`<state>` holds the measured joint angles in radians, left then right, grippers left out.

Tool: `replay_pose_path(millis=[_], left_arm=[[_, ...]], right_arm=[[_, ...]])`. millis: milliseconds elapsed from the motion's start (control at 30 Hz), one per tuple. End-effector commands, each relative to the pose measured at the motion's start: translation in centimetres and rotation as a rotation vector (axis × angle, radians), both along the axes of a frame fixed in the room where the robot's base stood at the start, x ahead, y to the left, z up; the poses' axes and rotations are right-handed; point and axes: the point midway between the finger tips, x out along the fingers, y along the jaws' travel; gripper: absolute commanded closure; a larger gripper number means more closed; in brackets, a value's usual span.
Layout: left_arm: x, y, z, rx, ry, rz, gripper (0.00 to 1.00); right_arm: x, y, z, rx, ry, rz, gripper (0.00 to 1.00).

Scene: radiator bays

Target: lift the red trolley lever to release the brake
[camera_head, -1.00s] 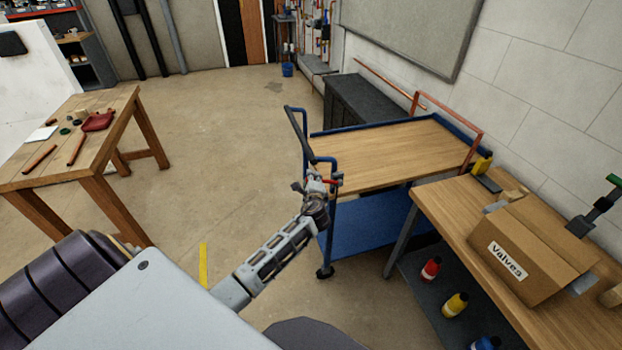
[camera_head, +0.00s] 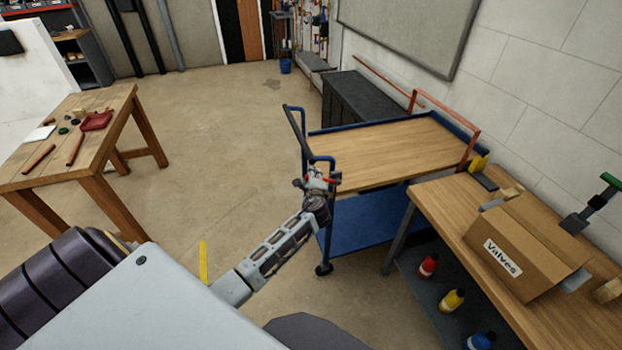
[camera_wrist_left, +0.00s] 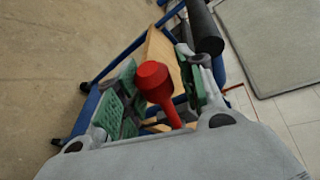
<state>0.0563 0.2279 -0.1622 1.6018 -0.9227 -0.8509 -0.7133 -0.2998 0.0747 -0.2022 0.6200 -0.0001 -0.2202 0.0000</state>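The blue trolley (camera_head: 325,235) has a wooden top and a dark push handle (camera_head: 297,132) at its near left end. My left gripper (camera_head: 317,181) is at that end, just below the handle. The red lever (camera_head: 330,180) shows as a small red piece beside it. In the left wrist view the red lever (camera_wrist_left: 154,80), with its round knob, stands between the two green-padded fingers (camera_wrist_left: 155,90). The fingers are open around it, with a gap on the left side; contact on the right side cannot be told. My right gripper is not in view.
A wooden bench (camera_head: 440,215) with a "Valves" box (camera_head: 525,250) stands close on the right, with bottles (camera_head: 452,301) on its lower shelf. A wooden table (camera_head: 115,110) with small parts stands at left. The floor (camera_head: 210,130) between is clear.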

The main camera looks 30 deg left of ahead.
Motion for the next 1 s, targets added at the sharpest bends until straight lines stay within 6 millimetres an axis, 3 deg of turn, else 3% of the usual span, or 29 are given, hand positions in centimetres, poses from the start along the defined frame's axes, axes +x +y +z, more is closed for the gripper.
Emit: replay_pose_path(millis=[567, 1000], left_arm=[[-0.4, -0.3, 0.0, -0.002, 0.001, 0.001, 0.49], [-3.5, -2.6, 1.0, -0.002, 0.001, 0.000, 0.49]], right_arm=[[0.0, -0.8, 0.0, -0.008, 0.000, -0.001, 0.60], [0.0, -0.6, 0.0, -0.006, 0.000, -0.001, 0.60]])
